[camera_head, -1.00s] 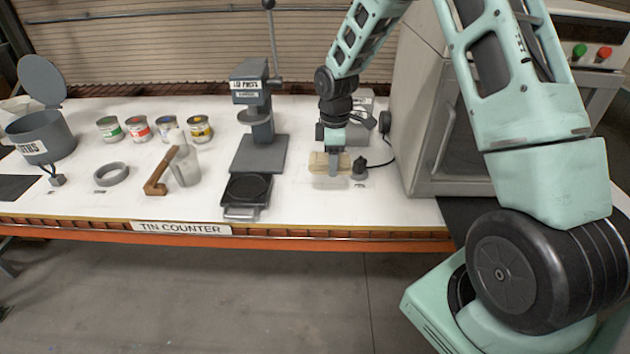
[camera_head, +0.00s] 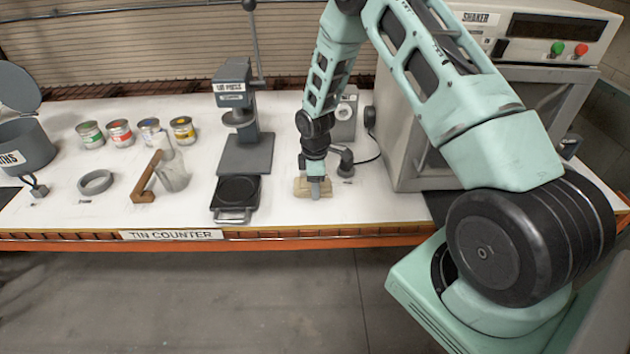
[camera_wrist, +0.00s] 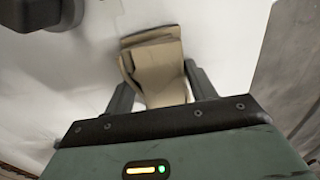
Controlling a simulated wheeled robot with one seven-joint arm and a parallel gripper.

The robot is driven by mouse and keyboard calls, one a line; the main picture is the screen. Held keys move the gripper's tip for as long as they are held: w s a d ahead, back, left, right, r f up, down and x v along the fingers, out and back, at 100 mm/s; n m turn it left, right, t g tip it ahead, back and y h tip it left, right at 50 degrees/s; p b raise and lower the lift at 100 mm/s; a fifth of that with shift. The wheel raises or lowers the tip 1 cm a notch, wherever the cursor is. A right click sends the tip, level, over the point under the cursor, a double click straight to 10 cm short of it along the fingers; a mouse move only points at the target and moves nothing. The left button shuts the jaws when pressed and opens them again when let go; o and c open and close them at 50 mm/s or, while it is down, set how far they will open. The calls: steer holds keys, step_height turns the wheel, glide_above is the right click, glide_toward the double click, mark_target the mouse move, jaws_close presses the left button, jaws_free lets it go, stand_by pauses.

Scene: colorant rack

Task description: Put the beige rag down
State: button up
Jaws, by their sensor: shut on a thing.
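The beige rag (camera_head: 301,187) is a small folded cloth at the white counter, right of the lid press. My gripper (camera_head: 315,192) points down and is shut on the rag. In the wrist view the folded rag (camera_wrist: 160,68) sits between my two fingers (camera_wrist: 160,90), its far end reaching out beyond them. The rag is at or very near the counter top; whether it touches the surface is hard to tell.
The tin counter (camera_head: 370,205) is bare in front and to the right of the rag. A lid press (camera_head: 245,150) stands to the left with a dark plate (camera_head: 236,190) before it. The shaker (camera_head: 420,150) stands to the right. A grey device (camera_head: 345,115) is behind.

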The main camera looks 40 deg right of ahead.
steer(key=shift+f, duration=0.1)
steer(key=o, duration=1)
step_height(320, 180, up, 11)
steer(key=b, duration=0.4)
steer(key=s+a+r+m, duration=0.1)
steer(key=s+a+r, duration=0.3)
steer(key=a, duration=0.5)
steer(key=s+a+r, duration=0.5)
steer(key=a, duration=0.3)
steer(key=s+a+r, duration=0.1)
steer(key=s+a, duration=0.2)
steer(key=s, duration=0.4)
steer(key=s+a+r+m, duration=0.1)
steer(key=s+a, duration=0.2)
steer(key=s, duration=0.4)
steer(key=s+a+r+m, duration=0.1)
steer(key=s+a, duration=0.2)
steer(key=s, duration=0.5)
steer(key=shift+a+r+y, duration=0.15)
steer(key=shift+a+y, duration=0.05)
steer(key=shift+y, duration=0.1)
